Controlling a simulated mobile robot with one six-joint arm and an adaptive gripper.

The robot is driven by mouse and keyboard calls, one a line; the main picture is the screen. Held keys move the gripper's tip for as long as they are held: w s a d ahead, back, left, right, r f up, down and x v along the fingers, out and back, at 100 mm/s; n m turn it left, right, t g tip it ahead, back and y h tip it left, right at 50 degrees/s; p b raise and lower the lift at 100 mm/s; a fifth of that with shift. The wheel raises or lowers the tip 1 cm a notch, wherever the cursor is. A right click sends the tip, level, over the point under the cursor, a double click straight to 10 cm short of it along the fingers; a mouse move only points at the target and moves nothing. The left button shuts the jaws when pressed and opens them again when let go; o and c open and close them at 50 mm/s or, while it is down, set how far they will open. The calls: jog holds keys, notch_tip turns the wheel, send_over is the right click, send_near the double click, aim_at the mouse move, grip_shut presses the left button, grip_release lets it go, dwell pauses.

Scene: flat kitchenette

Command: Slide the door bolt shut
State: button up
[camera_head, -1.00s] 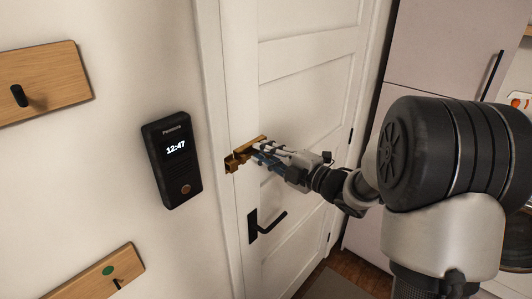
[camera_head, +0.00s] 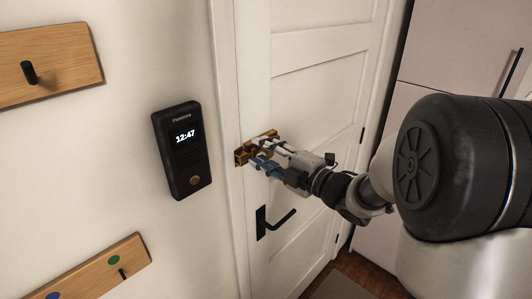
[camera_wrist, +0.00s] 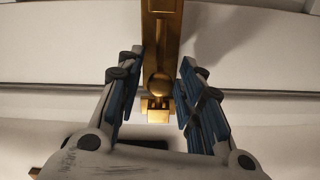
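The brass door bolt (camera_head: 262,138) is mounted on the white door (camera_head: 310,95), above the black lever handle (camera_head: 277,222). Its left end is at a brass piece (camera_head: 241,157) by the door frame. My gripper (camera_head: 259,158) is at the bolt, fingers pointing toward it. In the wrist view, the brass bar (camera_wrist: 160,35) runs up the picture and its round knob (camera_wrist: 158,86) lies between my two blue-padded fingers. The fingers are open, with a gap on each side of the knob. In the head view they partly hide the bolt.
A black intercom (camera_head: 182,150) showing 12:47 hangs on the wall left of the door frame. Wooden peg boards (camera_head: 60,55) (camera_head: 95,268) are further left. A tall pale cabinet (camera_head: 450,60) stands right of the door.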

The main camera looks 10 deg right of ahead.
jog(key=shift+d, duration=0.1)
jog(key=shift+s+d, duration=0.2)
jog(key=shift+s, duration=0.05)
jog(key=v, duration=1.1)
jog(key=shift+s, duration=0.1)
